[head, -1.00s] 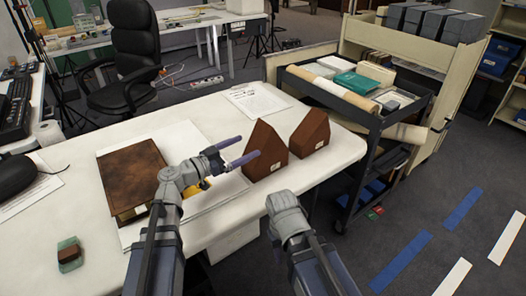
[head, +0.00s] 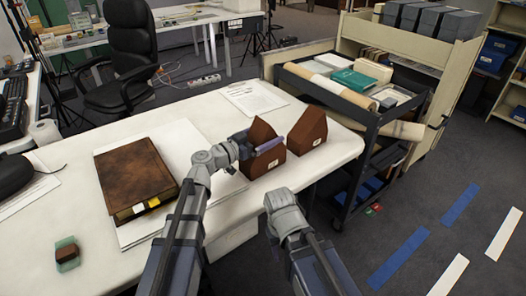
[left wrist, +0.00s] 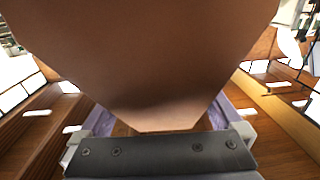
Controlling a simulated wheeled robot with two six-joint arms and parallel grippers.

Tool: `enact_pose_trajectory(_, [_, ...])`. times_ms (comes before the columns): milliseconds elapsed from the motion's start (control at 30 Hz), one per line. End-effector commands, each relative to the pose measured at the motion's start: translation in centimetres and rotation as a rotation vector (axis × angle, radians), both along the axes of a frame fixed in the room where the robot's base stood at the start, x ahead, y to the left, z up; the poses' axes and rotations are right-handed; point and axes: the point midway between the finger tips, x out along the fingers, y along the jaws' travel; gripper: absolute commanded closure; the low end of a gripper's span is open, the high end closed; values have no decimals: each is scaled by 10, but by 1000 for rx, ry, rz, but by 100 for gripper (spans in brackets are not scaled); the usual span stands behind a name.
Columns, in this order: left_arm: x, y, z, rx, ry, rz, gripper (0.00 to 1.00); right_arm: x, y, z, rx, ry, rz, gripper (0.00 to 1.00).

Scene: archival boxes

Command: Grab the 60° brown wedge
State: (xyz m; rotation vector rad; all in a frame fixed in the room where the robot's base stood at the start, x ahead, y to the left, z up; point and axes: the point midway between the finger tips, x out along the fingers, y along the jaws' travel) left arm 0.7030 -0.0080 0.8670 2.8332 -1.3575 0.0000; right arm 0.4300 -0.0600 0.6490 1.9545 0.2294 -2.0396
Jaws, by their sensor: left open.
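Two brown wedges with peaked tops and small white labels stand on the white table (head: 90,225): a left wedge (head: 258,166) and a right wedge (head: 309,131). The label text is too small to read, so I cannot tell which one is 60°. My left gripper (head: 265,141) is open at the left wedge, with a lavender finger across its front. In the left wrist view, a large brown face (left wrist: 150,60) fills the space between the open fingers, very close to the palm. No fingers of my right arm show.
The right wedge stands close to the left one. A brown book (head: 135,172) lies on white sheets to the left. A dark cart (head: 345,112) with rolls and books stands beyond the table's right edge. A small green-and-brown object (head: 66,254) lies front left.

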Motion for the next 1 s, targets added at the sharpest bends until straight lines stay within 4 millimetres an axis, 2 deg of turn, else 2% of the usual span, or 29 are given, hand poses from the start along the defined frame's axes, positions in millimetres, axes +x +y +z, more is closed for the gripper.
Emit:
enact_pose_trajectory(100, [12,-12,0,0,0,0,0,0,0,0,0,0,0,50])
enact_pose_trajectory(367, [12,-14,0,0,0,1,2,0,0,0,0,0,0,50])
enact_pose_trajectory(1000, [12,-14,0,0,0,1,74,0,0,0,0,0,0,50])
